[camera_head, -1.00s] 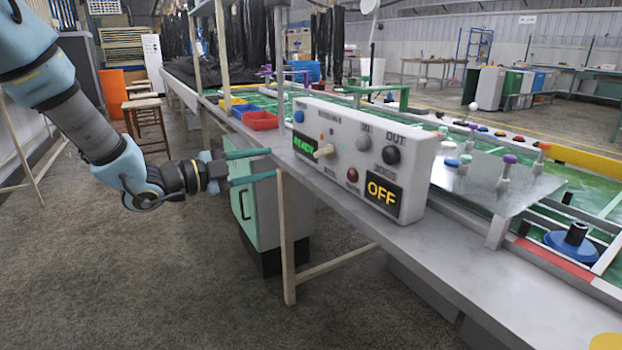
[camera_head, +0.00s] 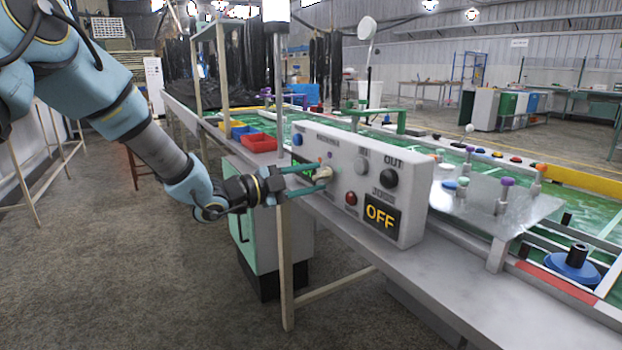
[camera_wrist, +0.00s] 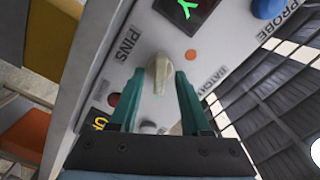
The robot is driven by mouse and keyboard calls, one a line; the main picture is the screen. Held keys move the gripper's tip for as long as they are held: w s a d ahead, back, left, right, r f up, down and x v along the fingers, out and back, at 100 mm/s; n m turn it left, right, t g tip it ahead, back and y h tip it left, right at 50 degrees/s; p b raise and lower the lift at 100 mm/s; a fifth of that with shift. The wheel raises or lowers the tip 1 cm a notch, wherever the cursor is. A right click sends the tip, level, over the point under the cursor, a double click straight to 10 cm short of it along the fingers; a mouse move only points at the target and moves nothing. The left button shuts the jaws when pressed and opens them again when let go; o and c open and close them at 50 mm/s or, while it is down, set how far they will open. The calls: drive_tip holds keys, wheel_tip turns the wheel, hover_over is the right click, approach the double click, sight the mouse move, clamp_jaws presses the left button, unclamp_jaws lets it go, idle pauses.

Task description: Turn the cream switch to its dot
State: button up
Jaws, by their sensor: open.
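The cream switch (camera_head: 324,174) is on the front of the white control box (camera_head: 352,210), left of centre. In the wrist view the switch (camera_wrist: 160,75) is a tapered knob standing out from the panel, between the labels PINS and BATCH. A small orange dot (camera_wrist: 191,56) lies on the panel to the right of the knob. My gripper (camera_head: 316,180) is at the panel, open. In the wrist view its teal fingers (camera_wrist: 160,83) stand on either side of the knob, with a visible gap at least on the left. The head view partly hides the switch behind the fingers.
The box also carries a green-lit display (camera_head: 302,170), a blue button (camera_head: 297,140), a red button (camera_head: 351,198), a black knob (camera_head: 390,178) and an OFF display (camera_head: 380,216). It stands on a grey bench edge (camera_head: 460,290).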

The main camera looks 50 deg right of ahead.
clamp_jaws()
idle(0.3)
idle(0.3)
